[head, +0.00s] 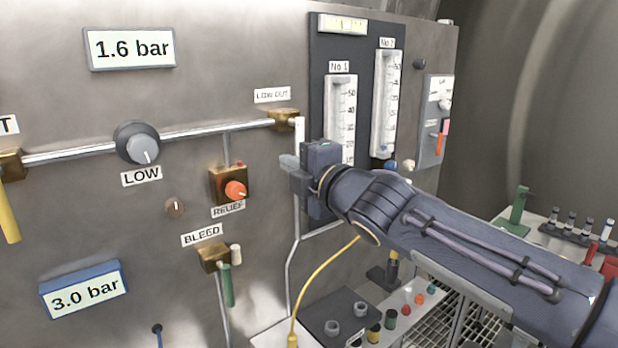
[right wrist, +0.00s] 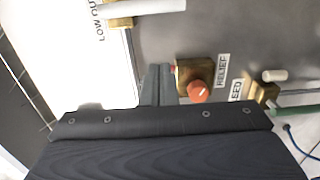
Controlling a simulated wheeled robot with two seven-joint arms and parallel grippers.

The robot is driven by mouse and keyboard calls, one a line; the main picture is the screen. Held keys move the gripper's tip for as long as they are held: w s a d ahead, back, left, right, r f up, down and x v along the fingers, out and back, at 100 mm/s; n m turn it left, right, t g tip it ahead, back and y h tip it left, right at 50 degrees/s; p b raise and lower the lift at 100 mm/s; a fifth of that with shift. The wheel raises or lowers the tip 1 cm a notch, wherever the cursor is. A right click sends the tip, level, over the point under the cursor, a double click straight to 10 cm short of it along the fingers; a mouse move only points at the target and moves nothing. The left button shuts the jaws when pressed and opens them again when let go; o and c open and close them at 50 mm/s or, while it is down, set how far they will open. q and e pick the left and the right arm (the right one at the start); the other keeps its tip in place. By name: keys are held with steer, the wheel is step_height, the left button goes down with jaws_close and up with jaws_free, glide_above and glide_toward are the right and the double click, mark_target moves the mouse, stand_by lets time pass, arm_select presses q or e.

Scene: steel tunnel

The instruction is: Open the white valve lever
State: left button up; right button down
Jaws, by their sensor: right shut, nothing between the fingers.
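The white valve lever (head: 299,131) is on the brass LOW OUT valve (head: 283,119), at the right end of the horizontal pipe. In the head view it hangs down, across the pipe. The lever (right wrist: 158,7) also shows at the top of the right wrist view, beside its brass body (right wrist: 120,20). My right gripper (head: 288,163) is shut and empty, just below the lever in the head view. In the right wrist view its fingers (right wrist: 158,72) are together and apart from the lever. My left gripper is not in view.
The orange RELIEF knob (head: 236,190) is close left of my right gripper. The BLEED valve (head: 214,257) with a green handle is lower. A gauge board (head: 316,60) with two flow tubes stands behind my right arm. A yellow hose (head: 318,268) hangs below.

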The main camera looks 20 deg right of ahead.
steer(key=w+d+p, duration=0.1)
steer(key=w+p, duration=0.2)
steer(key=w+d+p, duration=0.1)
steer(key=p, duration=0.1)
steer(key=shift+w+d, duration=0.2)
steer(key=shift+d, duration=0.15)
steer(key=shift+w+d+f+n, duration=0.15)
steer(key=shift+d+n, duration=0.25)
steer(key=shift+n, duration=0.4)
steer(key=w+d+r+n+b, duration=0.1)
steer(key=d+n, duration=0.2)
steer(key=n, duration=0.5)
steer(key=w+d+r+n+y, duration=0.1)
steer(key=d+r+n, duration=0.1)
steer(key=n, duration=0.7)
steer(key=shift+w+d+r+b, duration=0.2)
steer(key=shift+d+b, duration=0.2)
steer(key=shift+d, duration=0.35)
steer(key=shift+n, duration=0.3)
